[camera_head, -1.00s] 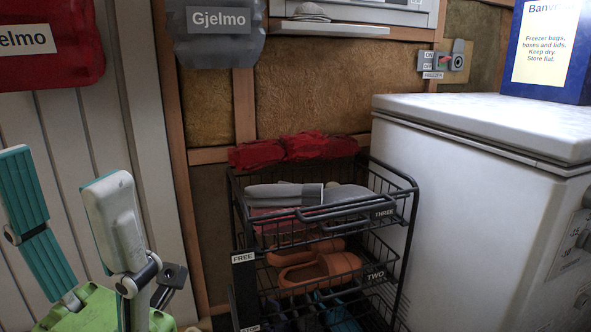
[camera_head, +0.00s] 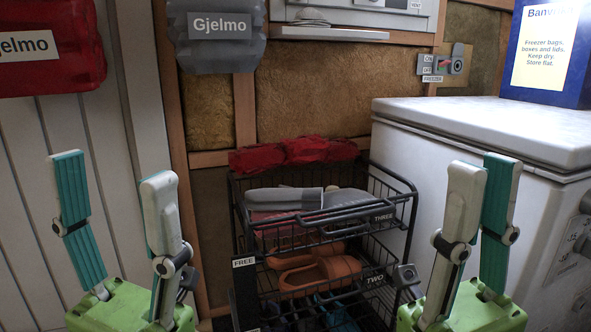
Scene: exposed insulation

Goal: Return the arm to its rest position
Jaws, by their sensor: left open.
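My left gripper (camera_head: 116,168) stands upright at the lower left, with a teal finger and a white finger spread wide apart. Nothing is between them. My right gripper (camera_head: 486,163) stands upright at the lower right, in front of the white chest freezer. Its white and teal fingers nearly overlap from this angle, so the gap between them is hard to judge. I see no object held in it. Both green gripper bodies are cut by the bottom edge. The arms behind them are out of view.
A black wire rack (camera_head: 318,235) stands between the grippers, holding grey items, orange clogs (camera_head: 318,274) and red bundles (camera_head: 292,150). The chest freezer (camera_head: 490,125) fills the right, with a blue box (camera_head: 585,60) on top. A switch panel (camera_head: 440,64) and Gjelmo bags (camera_head: 218,48) are on the wall.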

